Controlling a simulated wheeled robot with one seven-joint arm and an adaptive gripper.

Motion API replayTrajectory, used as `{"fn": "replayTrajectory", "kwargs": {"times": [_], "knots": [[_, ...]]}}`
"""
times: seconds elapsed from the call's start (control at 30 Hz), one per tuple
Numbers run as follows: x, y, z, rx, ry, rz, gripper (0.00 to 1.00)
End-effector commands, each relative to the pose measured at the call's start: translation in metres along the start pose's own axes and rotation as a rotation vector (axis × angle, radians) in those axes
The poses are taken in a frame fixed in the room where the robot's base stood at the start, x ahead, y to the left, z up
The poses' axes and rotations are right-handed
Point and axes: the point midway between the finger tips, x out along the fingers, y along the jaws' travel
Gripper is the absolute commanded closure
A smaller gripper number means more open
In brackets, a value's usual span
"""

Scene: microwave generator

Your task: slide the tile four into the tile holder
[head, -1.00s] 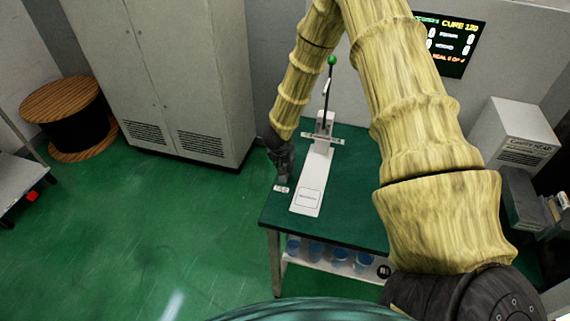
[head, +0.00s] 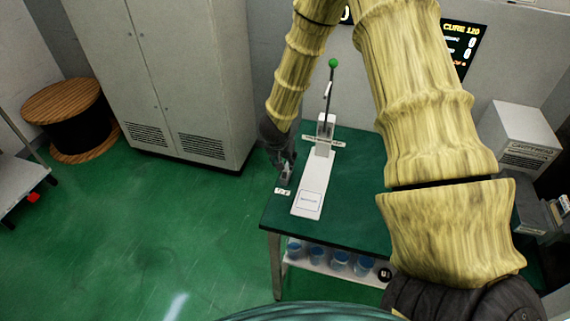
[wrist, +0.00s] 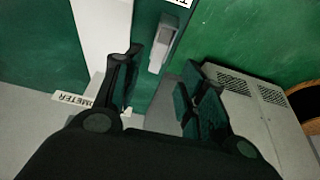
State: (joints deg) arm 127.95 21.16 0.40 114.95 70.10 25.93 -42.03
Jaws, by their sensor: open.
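My gripper (head: 285,166) is open, over the left edge of a green-topped table (head: 350,226). In the wrist view its two dark fingers (wrist: 163,60) stand apart, with a slim grey block (wrist: 163,46) between and just beyond their tips. I cannot tell whether they touch it. In the head view a small white label with dark marks (head: 283,191) lies just in front of the gripper; its writing is too small to read. No tile marked four can be made out. Right of the gripper lies a long white plate (head: 312,186) with an outlined rectangle; I cannot tell whether it is the tile holder.
A lever with a green knob (head: 333,63) rises from a white stand (head: 326,128) behind the plate. Blue-filled containers (head: 340,262) sit on the shelf below. A grey cabinet (head: 165,70) and a cable spool (head: 70,115) stand left. Floor left of the table is clear.

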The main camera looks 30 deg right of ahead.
Motion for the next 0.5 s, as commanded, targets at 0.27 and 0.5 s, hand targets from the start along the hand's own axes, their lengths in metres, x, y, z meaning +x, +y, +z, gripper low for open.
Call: {"fn": "replayTrajectory", "kwargs": {"times": [0.27,0.5], "knots": [[-0.036,-0.001,-0.001,-0.001,0.001,-0.002,0.59],[-0.048,0.000,0.000,0.001,0.000,0.000,0.59]]}}
